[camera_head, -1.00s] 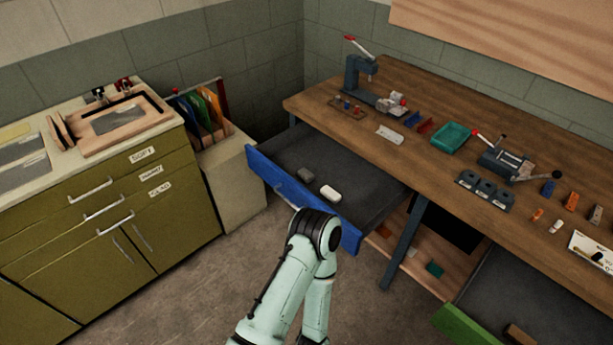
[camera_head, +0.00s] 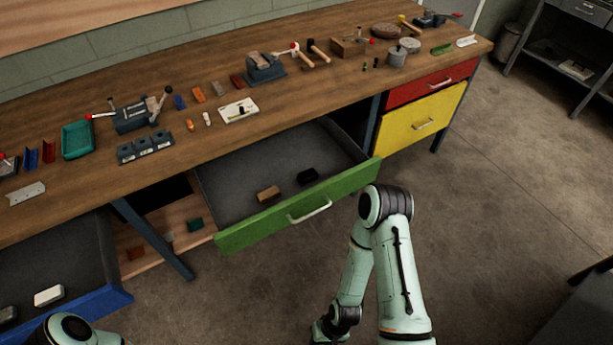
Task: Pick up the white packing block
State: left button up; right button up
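A white block (camera_head: 49,295) with rounded edges lies in the open blue drawer (camera_head: 84,305) at the lower left. A dark grey block (camera_head: 8,314) lies left of it, partly cut off by the picture's edge. Part of my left arm shows at the bottom left, close in front of the blue drawer, but its gripper is out of view. My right arm is bent in front of the green drawer, with its lower part running down to the bottom edge. No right gripper fingers show.
The open green drawer (camera_head: 300,205) holds a tan block (camera_head: 268,193) and a black block (camera_head: 307,176). The wooden bench (camera_head: 225,135) carries a teal tray (camera_head: 77,139), clamps and tools. Red (camera_head: 432,84) and yellow (camera_head: 424,122) drawers are shut.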

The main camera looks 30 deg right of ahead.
aim_at(49, 296)
jog(key=i+l+u, duration=0.1)
jog(key=l, duration=0.3)
jog(key=i+l, duration=0.15)
jog(key=l, duration=0.25)
jog(key=u, duration=0.4)
jog(key=j+u, duration=0.15)
jog(key=u, duration=0.6)
jog(key=j+u, duration=0.1)
jog(key=u, duration=0.25)
jog(key=i+j, duration=0.1)
jog(key=j, duration=0.3)
jog(key=l, duration=0.65)
jog(key=i+j, duration=0.2)
jog(key=i+j+z, duration=0.1)
jog(key=j, duration=0.3)
jog(key=i+j+z, duration=0.1)
jog(key=i+j, duration=0.15)
jog(key=j+z, duration=0.15)
jog(key=j, duration=1.05)
jog(key=k+l, duration=0.05)
